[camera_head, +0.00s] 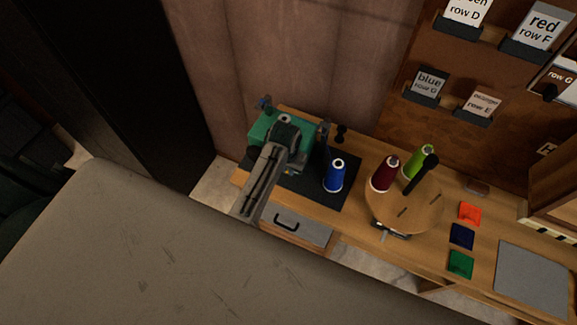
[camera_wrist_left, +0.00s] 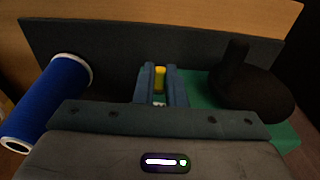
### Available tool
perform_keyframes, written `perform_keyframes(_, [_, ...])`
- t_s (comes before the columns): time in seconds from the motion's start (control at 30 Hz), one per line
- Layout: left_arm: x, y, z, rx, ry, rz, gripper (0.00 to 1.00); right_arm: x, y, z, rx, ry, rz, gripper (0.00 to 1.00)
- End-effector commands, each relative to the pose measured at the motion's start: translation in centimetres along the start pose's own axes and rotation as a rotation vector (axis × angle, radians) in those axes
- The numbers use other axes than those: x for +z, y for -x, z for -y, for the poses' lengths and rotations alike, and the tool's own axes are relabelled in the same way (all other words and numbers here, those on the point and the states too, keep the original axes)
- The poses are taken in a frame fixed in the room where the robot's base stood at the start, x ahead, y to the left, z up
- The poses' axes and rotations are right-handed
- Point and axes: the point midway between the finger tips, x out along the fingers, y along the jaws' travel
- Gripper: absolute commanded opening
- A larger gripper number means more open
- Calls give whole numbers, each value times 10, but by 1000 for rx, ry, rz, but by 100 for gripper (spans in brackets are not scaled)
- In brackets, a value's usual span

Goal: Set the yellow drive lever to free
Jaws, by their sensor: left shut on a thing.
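The yellow drive lever (camera_wrist_left: 160,78) shows in the left wrist view as a small yellow piece between my two fingers. My left gripper (camera_wrist_left: 161,88) is shut on it. The lever's lower part and its setting marks are hidden or too small to read. In the head view my left gripper (camera_head: 291,169) is at the front of the green machine (camera_head: 263,127), which stands on a dark mat (camera_head: 346,198). My arm hides much of the machine. The green body also shows in the left wrist view (camera_wrist_left: 197,88). My right gripper is not in view.
A blue thread spool (camera_head: 335,176) stands right of the machine, close to my gripper. A round wooden board (camera_head: 405,210) carries a dark red spool (camera_head: 385,174) and a green spool (camera_head: 419,161). A drawer (camera_head: 303,228) is below the bench front. A large grey surface (camera_head: 140,255) fills the lower left.

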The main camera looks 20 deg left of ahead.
Motion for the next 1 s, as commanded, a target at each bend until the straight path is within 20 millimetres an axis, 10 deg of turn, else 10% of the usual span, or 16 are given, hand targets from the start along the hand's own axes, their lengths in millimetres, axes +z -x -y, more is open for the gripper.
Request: perform_keyframes(1.0, [15, -30, 0, -1, 0, -736, 0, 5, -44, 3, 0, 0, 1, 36])
